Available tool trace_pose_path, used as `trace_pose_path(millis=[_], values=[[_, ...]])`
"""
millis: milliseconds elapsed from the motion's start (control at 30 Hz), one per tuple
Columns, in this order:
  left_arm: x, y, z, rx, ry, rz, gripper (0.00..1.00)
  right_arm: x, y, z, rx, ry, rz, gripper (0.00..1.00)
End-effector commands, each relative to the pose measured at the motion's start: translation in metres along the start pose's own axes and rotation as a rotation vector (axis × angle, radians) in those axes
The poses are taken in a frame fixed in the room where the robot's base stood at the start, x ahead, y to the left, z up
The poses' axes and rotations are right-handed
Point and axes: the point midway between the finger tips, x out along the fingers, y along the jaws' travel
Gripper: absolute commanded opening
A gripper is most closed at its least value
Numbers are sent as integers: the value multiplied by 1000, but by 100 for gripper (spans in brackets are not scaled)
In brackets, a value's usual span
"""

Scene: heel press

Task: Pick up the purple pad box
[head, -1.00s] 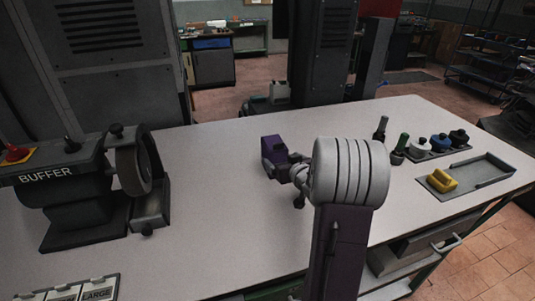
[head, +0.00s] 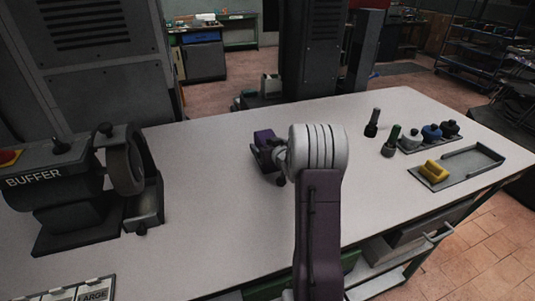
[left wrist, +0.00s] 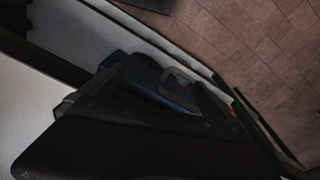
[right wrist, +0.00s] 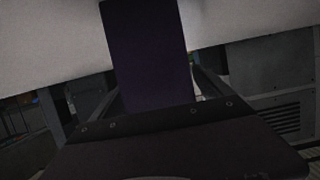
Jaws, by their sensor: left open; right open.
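The purple pad box (head: 264,136) stands on the pale workbench in the head view, partly hidden by my right gripper. It also fills the upper middle of the right wrist view (right wrist: 150,50). My right gripper (head: 268,155) is open at the near side of the box. In the right wrist view the box shows between its two fingers; I cannot tell whether they touch it. My left gripper (left wrist: 155,88) is open and outside the head view. A blue thing and tiled floor show past it in the left wrist view.
A buffer machine (head: 65,185) stands on the bench (head: 215,200) at left. At right are dark and green-topped tools, several round pots (head: 431,132) in a rack, and a yellow block (head: 434,171) on a grey tray (head: 480,160). The bench between buffer and box is clear.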

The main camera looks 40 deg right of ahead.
Motion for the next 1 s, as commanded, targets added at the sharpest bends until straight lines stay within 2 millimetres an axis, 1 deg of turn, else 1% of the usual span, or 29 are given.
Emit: trace_pose_path(millis=[67, 233, 267, 300, 367, 400, 467, 500, 767, 867, 1000], values=[[0, 0, 0, 0, 0, 0, 100, 4, 0, 0, 0, -1, -1, 89], [0, 0, 0, 0, 0, 0, 100, 5, 0, 0, -1, 0, 0, 89], [0, 0, 0, 0, 0, 0, 100, 4, 0, 0, -1, 0, 0, 84], [0, 0, 0, 0, 0, 0, 100, 4, 0, 0, 0, 0, 0, 73], [0, 0, 0, 0, 0, 0, 100, 4, 0, 0, 0, 0, 0, 56], [0, 0, 0, 0, 0, 0, 100, 4, 0, 0, -1, 0, 0, 45], [0, 0, 0, 0, 0, 0, 100, 4, 0, 0, -1, 0, 0, 28], [0, 0, 0, 0, 0, 0, 100, 4, 0, 0, -1, 0, 0, 17], [0, 0, 0, 0, 0, 0, 100, 4, 0, -1, -1, 0, 0, 17], [-2, 0, 0, 0, 0, 0, 100, 2, 0, -8, -2, 1, 0, 17], [-4, 0, 0, 0, 0, 0, 100, -3, 0, -21, -2, 2, 1, 17]])
